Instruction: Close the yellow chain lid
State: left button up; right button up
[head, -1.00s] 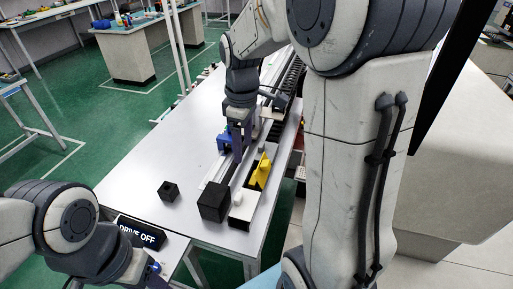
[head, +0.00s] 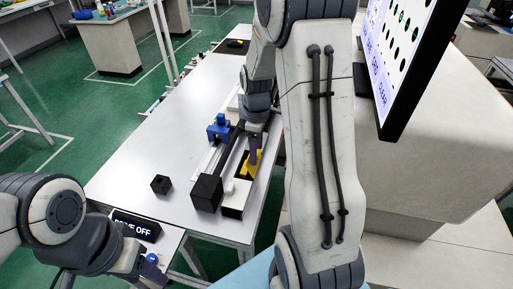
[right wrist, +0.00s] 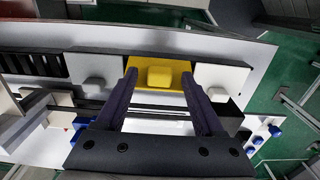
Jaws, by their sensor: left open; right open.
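The yellow chain lid (head: 251,166) lies along the narrow rail unit on the table in the head view, partly hidden by my right gripper (head: 252,150). The right gripper's fingers (right wrist: 160,82) are apart, one at each side of the yellow lid. I cannot tell whether they touch it, or whether it is fully seated. My left gripper (head: 130,272) is low at the left, its fingertips hard to make out.
A large black block (head: 207,193) stands at the rail's near end. A small black cube (head: 161,184) and a blue fixture (head: 218,128) are on the white table (head: 130,185). A "DRIVE OFF" sign (head: 136,226) is at the front edge. A screen (head: 407,60) hangs at the right.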

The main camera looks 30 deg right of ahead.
jog(key=shift+f, duration=0.15)
grip_shut()
jog(key=shift+a, duration=0.1)
